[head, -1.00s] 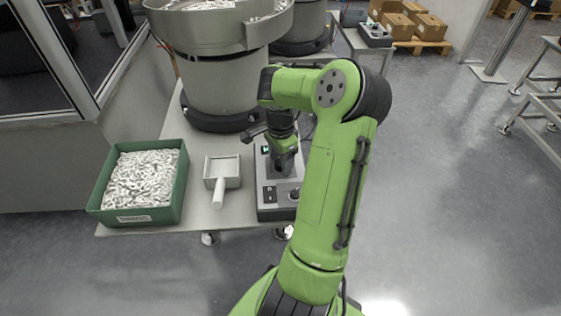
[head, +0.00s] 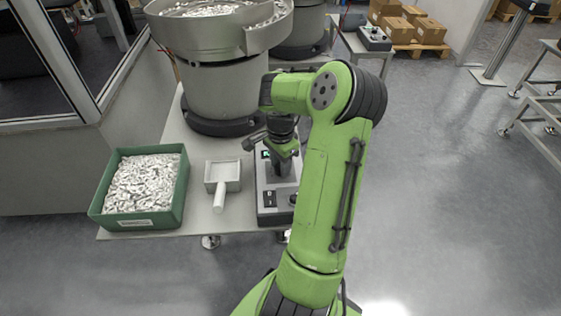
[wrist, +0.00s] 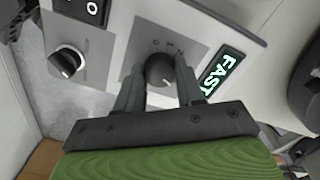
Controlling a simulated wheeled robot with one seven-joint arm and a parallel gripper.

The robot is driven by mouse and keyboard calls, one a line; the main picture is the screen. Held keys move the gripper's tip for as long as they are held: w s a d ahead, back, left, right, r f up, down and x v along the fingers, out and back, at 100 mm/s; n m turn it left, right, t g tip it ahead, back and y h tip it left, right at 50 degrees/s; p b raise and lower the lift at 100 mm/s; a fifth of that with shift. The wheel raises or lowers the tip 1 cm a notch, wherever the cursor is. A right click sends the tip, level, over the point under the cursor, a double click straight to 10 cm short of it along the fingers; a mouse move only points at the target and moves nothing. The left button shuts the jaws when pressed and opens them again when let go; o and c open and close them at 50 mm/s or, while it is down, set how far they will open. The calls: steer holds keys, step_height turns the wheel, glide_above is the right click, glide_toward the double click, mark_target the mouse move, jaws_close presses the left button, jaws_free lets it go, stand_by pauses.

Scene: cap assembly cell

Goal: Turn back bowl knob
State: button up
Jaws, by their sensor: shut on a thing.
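The control box (head: 266,211) stands on the table below the large bowl feeder (head: 218,90). In the wrist view its face carries a dark round knob (wrist: 160,70) on a grey scale plate, beside a lit display (wrist: 222,70) that reads FAST. My gripper (wrist: 161,76) is shut on this knob, one finger on each side. The knob's lower part is hidden between the fingers. A second knob (wrist: 67,61) with a light pointer edge sits to the left, clear of the fingers. In the head view my arm hides part of the box.
A black rocker switch (wrist: 92,8) is near the second knob. A green bin of metal parts (head: 184,190) and a grey scoop (head: 221,175) stand left of the box. Another control box (head: 375,39) is at the back. Open floor lies to the right.

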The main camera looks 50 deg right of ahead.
steer(key=n+p, duration=0.2)
steer(key=n, duration=0.3)
steer(key=shift+r+p, duration=0.1)
steer(key=shift+p, duration=0.25)
steer(key=n+p, duration=0.1)
steer(key=n, duration=0.4)
steer(key=shift+n, duration=0.4)
steer(key=o, duration=1)
steer(key=shift+o, duration=0.2)
step_height(320, 180, up, 16)
steer(key=p, duration=0.5)
steer(key=shift+f, duration=0.25)
